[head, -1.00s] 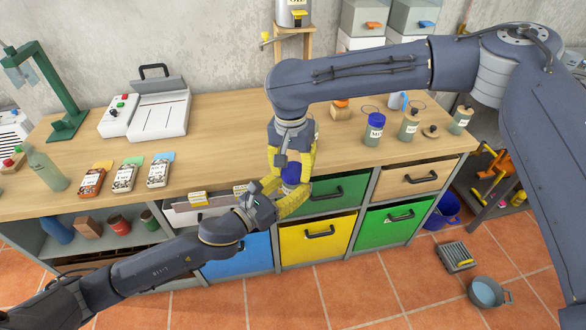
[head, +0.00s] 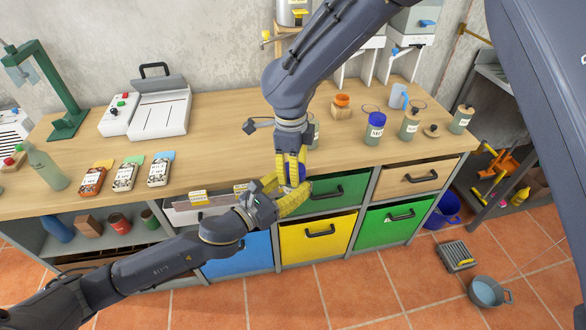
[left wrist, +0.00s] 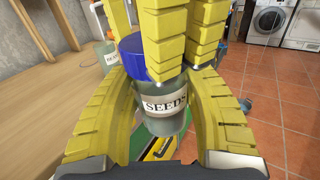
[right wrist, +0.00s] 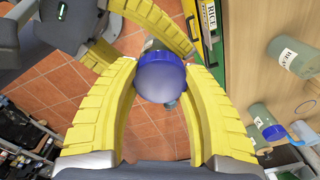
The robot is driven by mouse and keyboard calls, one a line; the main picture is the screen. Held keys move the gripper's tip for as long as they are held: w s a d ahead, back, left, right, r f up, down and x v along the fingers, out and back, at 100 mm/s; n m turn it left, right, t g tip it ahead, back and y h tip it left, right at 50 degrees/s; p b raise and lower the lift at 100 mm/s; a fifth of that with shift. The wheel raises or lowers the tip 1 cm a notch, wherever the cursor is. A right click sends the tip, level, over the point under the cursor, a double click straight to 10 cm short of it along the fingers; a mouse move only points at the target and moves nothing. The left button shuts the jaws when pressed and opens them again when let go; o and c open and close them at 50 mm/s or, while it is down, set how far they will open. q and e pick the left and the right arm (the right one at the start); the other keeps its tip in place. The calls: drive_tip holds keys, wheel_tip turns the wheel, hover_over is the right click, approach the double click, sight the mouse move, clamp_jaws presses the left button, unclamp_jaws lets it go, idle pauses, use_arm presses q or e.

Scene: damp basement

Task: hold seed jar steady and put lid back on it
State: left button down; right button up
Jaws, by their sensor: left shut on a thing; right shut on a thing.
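The seed jar (left wrist: 165,118) is a grey-green jar with a white SEEDS label in the left wrist view. My left gripper (head: 284,197) is shut around the jar's body and holds it in front of the bench edge. The blue lid (left wrist: 138,56) is at the jar's mouth, and its round top faces the camera in the right wrist view (right wrist: 163,78). My right gripper (head: 291,172) is above the left one, shut on the lid from above. The fingers hide much of the seam, so I cannot tell whether the lid is fully seated.
Several jars stand at the right of the wooden bench (head: 225,135), one with a blue lid (head: 376,128). Seed packets (head: 125,178) and a white sealing machine (head: 158,107) are at the left. A partly open drawer (head: 183,217) and coloured bins (head: 317,243) are below the bench top.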

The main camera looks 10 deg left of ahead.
drive_tip(key=o, duration=0.8)
drive_tip(key=shift+c, duration=0.2)
drive_tip(key=shift+r, duration=0.15)
drive_tip(key=shift+r, duration=2.1)
drive_tip(key=shift+o, duration=0.4)
